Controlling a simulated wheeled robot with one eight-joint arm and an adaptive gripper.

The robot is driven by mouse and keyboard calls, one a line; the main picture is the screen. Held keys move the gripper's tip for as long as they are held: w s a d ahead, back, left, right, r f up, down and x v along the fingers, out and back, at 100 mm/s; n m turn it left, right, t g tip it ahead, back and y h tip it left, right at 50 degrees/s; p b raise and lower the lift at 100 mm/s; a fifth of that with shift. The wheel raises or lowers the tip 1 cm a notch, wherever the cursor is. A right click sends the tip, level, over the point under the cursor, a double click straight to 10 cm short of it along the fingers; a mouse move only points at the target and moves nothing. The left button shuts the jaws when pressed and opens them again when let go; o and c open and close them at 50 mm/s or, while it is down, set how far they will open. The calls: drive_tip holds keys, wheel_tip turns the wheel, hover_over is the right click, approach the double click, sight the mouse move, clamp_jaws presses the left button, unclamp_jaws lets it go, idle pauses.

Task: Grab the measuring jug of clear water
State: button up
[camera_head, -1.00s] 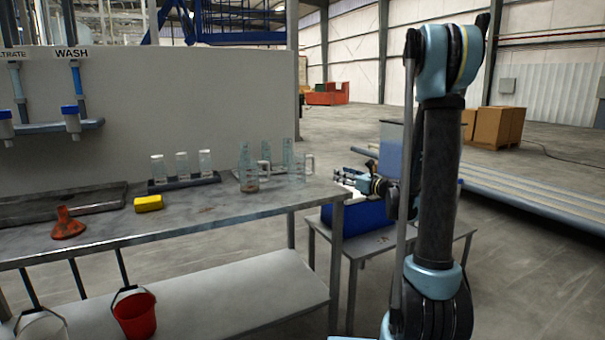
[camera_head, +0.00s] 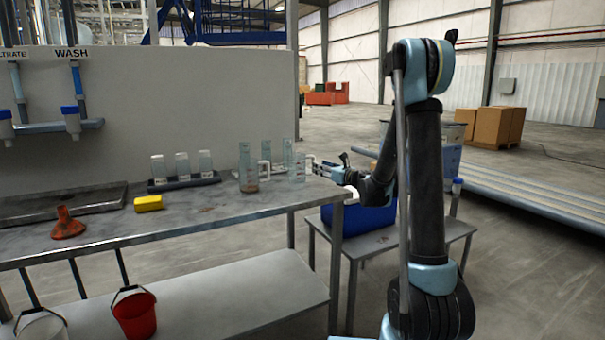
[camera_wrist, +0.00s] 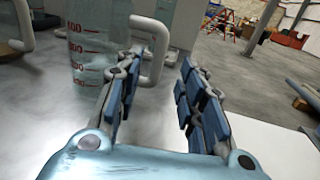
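A clear measuring jug (camera_head: 297,169) stands near the right end of the metal bench. In the wrist view this jug (camera_wrist: 92,45) is upright with red graduations, and its white handle (camera_wrist: 160,55) faces my gripper. My gripper (camera_wrist: 162,62) is open, with its fingertips close to the handle, which shows between and just beyond them. I cannot tell whether they touch. In the head view my gripper (camera_head: 318,165) is at bench-top height, right of the jug. A second jug (camera_head: 249,172) with brown matter at its bottom stands to the left.
Tall clear cylinders (camera_head: 287,150) stand behind the jugs. A blue bin (camera_head: 362,219) sits on a lower table right of the bench.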

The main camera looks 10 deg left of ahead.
drive_tip(key=x, duration=0.4)
drive_tip(key=shift+w+a+r, duration=0.1)
drive_tip(key=shift+a, duration=0.1)
drive_tip(key=shift+c, duration=0.6)
clamp_jaws()
drive_tip(key=shift+r, duration=0.1)
